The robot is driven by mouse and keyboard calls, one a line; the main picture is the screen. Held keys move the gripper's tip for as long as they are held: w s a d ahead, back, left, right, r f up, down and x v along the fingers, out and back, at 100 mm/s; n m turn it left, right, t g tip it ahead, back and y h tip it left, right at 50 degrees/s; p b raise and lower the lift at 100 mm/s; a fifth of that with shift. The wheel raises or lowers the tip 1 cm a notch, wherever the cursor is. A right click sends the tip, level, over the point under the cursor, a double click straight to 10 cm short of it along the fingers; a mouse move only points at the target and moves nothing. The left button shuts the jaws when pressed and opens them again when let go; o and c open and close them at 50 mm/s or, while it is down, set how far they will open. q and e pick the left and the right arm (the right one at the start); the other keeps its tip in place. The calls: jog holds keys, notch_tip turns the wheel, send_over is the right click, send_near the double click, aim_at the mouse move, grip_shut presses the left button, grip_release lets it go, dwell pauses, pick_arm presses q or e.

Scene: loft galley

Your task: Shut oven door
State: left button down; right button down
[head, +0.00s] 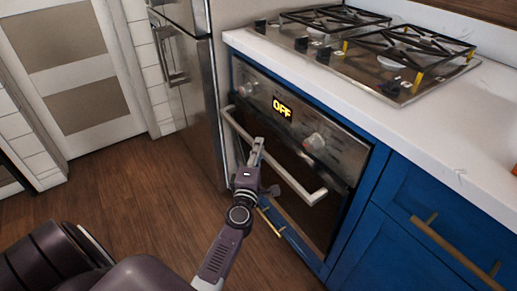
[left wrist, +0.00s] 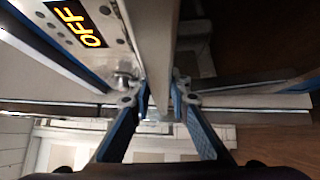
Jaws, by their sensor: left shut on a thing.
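The oven (head: 285,160) is set in the blue cabinets, with a steel control panel, knobs and a lit display reading OFF. Its oven door (head: 318,222) has dark glass and looks upright, in or close to its frame; I cannot tell if a small gap remains. A pale bar handle (head: 305,191) runs across the top of the door. My left gripper (head: 257,148) is shut on this handle near its middle. In the left wrist view the handle (left wrist: 152,45) passes between the fingers of the left gripper (left wrist: 160,98). My right gripper is out of view.
A gas cooktop (head: 375,45) sits in the white countertop (head: 440,125) above the oven. Blue drawers (head: 430,235) with brass handles stand to the right, a steel fridge (head: 195,95) to the left. Open wooden floor (head: 130,190) lies in front.

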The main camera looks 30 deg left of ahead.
aim_at(269, 138)
pick_arm(q)
jog(key=shift+w, duration=0.1)
